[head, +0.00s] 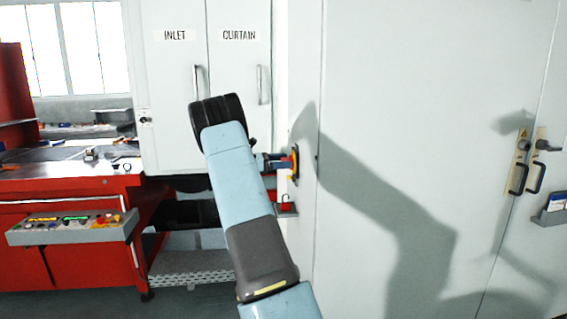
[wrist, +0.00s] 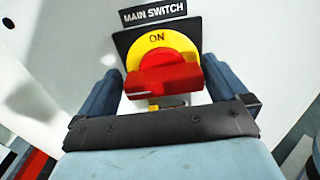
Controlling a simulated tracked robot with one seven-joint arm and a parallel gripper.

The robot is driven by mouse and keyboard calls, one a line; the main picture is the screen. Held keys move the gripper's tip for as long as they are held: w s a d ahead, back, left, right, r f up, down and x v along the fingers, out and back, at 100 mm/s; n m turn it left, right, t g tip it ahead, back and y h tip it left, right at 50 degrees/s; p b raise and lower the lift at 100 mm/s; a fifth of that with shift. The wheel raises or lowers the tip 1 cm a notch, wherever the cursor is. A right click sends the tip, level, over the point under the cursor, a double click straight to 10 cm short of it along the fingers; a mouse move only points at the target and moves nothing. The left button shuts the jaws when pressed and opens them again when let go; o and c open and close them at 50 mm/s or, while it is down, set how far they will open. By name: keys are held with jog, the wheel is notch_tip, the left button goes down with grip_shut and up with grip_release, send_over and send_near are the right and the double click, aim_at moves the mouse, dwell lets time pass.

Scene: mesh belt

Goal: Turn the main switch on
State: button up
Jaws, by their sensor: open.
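The main switch (wrist: 157,40) is on a pale wall, with a yellow disc reading ON at its top and a black plate labelled MAIN SWITCH above. Its red handle (wrist: 165,78) lies roughly crosswise, nearly level, in the wrist view. My gripper (wrist: 160,70) is open, with one blue finger on each side of the handle; I cannot tell if either touches it. In the head view the switch (head: 295,164) shows edge-on at the panel's side, and my gripper (head: 274,162) reaches it from the left, partly hidden by my arm.
Cabinet doors labelled INLET (head: 175,90) and CURTAIN (head: 240,75) stand behind my arm. A red machine with a button panel (head: 70,228) is at left. A small red item (head: 286,206) sits below the switch. A large pale wall (head: 420,100) fills the right.

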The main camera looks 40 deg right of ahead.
jog(key=shift+s+d, duration=0.3)
jog(key=shift+d, duration=0.15)
jog(key=shift+c, duration=0.5)
jog(key=shift+r, duration=0.1)
jog(key=c, duration=0.6)
jog(key=shift+a, duration=0.1)
